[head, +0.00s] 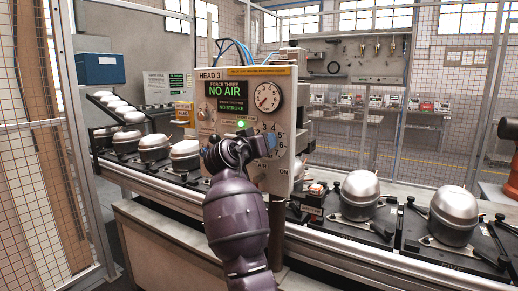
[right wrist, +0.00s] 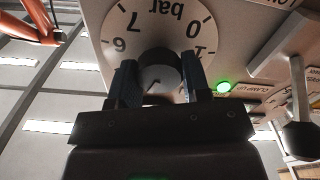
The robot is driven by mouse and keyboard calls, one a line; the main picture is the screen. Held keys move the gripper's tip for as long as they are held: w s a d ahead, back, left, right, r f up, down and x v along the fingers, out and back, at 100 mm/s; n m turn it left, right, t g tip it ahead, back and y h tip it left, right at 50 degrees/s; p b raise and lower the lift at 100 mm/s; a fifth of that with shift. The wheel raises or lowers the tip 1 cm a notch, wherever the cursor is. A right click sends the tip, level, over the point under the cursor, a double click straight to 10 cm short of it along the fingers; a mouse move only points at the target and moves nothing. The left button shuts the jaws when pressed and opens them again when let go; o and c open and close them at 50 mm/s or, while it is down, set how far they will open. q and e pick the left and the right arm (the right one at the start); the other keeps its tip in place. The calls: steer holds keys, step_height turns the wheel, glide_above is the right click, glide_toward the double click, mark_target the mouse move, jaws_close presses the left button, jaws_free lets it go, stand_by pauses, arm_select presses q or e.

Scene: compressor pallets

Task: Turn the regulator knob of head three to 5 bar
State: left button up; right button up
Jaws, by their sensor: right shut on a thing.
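The head three panel (head: 240,85) is a pale box labelled HEAD 3. Its green display (head: 225,88) reads NO AIR and NO STROKE. A round white gauge (head: 268,97) sits at its upper right. The regulator dial is below, with numbers such as 4, 5 and 6 showing. In the head view my right gripper (head: 266,143) covers the knob. In the right wrist view the dark round knob (right wrist: 160,70) stands between the two fingers of my right gripper (right wrist: 160,82), on the white dial (right wrist: 160,22). The knob's setting cannot be read. My left gripper is out of view.
A green lamp (head: 241,125) glows on the panel; it also shows in the right wrist view (right wrist: 224,87). A dark-tipped lever (right wrist: 301,138) sticks out beside the gripper. Silver domed compressors (head: 362,190) stand on the conveyor on both sides. Mesh fencing stands at the left.

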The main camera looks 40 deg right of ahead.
steer(key=m, duration=0.1)
steer(key=m+b, duration=0.1)
steer(key=shift+f+m, duration=0.3)
steer(key=shift+m, duration=0.1)
steer(key=shift+m+b, duration=0.8)
steer(key=shift+m, duration=0.3)
steer(key=shift+r+m+b, duration=0.15)
steer(key=shift+m+b, duration=0.2)
steer(key=shift+m, duration=0.45)
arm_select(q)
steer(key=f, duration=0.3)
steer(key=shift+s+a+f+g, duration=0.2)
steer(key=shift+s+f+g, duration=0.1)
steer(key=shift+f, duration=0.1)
arm_select(e)
steer(key=shift+s+m, duration=0.1)
steer(key=shift+m, duration=0.2)
steer(key=shift+r, duration=0.15)
steer(key=o, duration=0.9)
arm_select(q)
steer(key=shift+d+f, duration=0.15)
